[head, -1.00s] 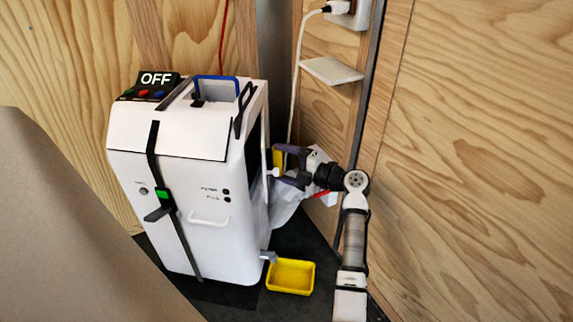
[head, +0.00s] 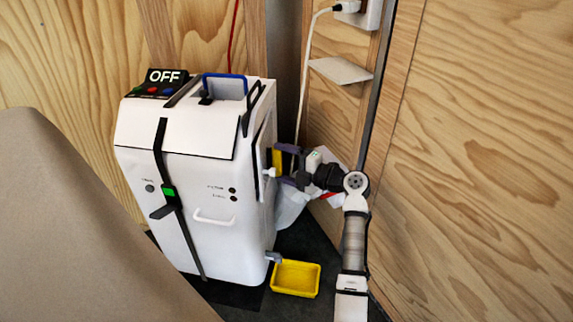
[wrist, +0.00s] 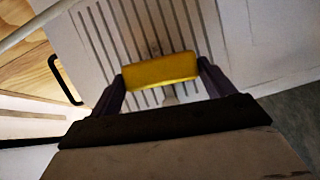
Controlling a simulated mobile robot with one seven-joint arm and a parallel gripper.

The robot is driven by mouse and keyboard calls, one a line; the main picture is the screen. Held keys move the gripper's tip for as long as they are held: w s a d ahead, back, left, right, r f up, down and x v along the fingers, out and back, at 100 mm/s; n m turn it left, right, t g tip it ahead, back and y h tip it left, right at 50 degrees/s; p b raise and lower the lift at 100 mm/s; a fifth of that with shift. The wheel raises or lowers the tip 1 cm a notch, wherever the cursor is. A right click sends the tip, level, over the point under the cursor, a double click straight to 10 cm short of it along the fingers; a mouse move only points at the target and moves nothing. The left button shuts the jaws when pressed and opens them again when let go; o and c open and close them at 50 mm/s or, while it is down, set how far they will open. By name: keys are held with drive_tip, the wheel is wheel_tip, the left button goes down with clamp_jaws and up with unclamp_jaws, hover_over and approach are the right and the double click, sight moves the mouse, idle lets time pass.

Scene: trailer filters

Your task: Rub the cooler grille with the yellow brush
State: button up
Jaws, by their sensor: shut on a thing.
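The cooler (head: 190,185) is a white box with an OFF display on top. Its slatted grille (wrist: 195,25) shows in the wrist view, with dark parallel slots. My gripper (head: 285,162) is at the cooler's right side in the head view. It is shut on the yellow brush (wrist: 161,71), which lies crosswise between the two fingers in front of the grille. The brush also shows in the head view (head: 277,160) as a small yellow piece. Whether it touches the grille I cannot tell; its far side is hidden.
A yellow tray (head: 296,291) sits on the dark floor below my arm. A white bag (head: 290,210) hangs behind the gripper. A wooden wall (head: 480,150) with a small shelf (head: 340,70) and a plugged white cable (head: 304,80) is close on the right.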

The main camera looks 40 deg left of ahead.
drive_tip(key=shift+s+a, duration=0.2)
drive_tip(key=shift+s, duration=0.05)
idle(0.4)
drive_tip(key=shift+w+a+f+b, duration=0.2)
drive_tip(key=shift+w+a+b, duration=0.25)
drive_tip(key=shift+b, duration=0.75)
drive_tip(key=w+a+b, duration=0.1)
drive_tip(key=a+b, duration=0.1)
drive_tip(key=b, duration=0.1)
drive_tip(key=shift+w+r, duration=0.15)
drive_tip(key=shift+w, duration=0.2)
drive_tip(key=shift+a, duration=0.1)
